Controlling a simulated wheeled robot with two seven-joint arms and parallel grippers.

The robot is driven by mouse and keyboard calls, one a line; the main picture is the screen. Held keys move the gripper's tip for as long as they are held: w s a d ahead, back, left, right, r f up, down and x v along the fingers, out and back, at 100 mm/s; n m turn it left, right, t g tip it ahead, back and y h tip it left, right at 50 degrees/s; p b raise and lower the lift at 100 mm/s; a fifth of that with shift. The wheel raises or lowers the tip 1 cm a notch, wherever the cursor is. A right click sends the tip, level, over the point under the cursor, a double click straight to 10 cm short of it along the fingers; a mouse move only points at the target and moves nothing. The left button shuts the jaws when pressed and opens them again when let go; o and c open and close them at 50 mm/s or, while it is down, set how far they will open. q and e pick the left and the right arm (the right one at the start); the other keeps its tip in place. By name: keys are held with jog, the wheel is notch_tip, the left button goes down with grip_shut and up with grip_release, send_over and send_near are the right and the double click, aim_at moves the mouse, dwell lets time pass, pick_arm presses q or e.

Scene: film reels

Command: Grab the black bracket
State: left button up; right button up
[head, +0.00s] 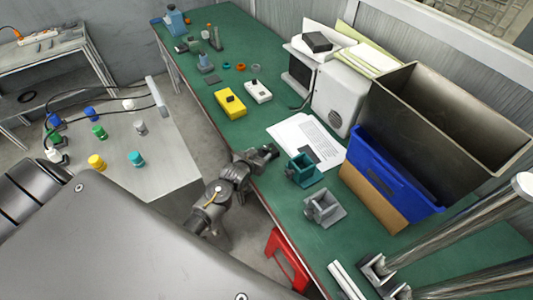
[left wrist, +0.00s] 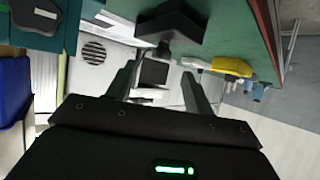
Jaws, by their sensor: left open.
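In the left wrist view, a black angular bracket (left wrist: 170,22) sits at the top on the green table (left wrist: 225,25), near its edge. My left gripper (left wrist: 157,72) is open, with its two fingers apart and pointing toward the bracket. The bracket appears just beyond the fingertips, and nothing shows held between them. In the head view, my left gripper (head: 266,152) is at the near edge of the green table, left of the papers. There I cannot clearly tell the bracket from the dark gripper. My right gripper is not in view.
A teal holder (head: 303,170) and a grey holder (head: 323,208) stand right of the gripper. White papers (head: 300,138) lie behind it. A yellow box (head: 230,103) and a white device (head: 258,91) are farther back. A blue bin (head: 385,170) stands right.

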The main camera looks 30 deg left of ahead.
aim_at(265, 148)
pick_arm(q)
jog(key=shift+w, duration=0.3)
jog(key=shift+p+x, duration=0.65)
jog(key=shift+x, duration=1.65)
jog(key=shift+s+a, duration=0.1)
jog(key=shift+a, duration=0.1)
grip_shut()
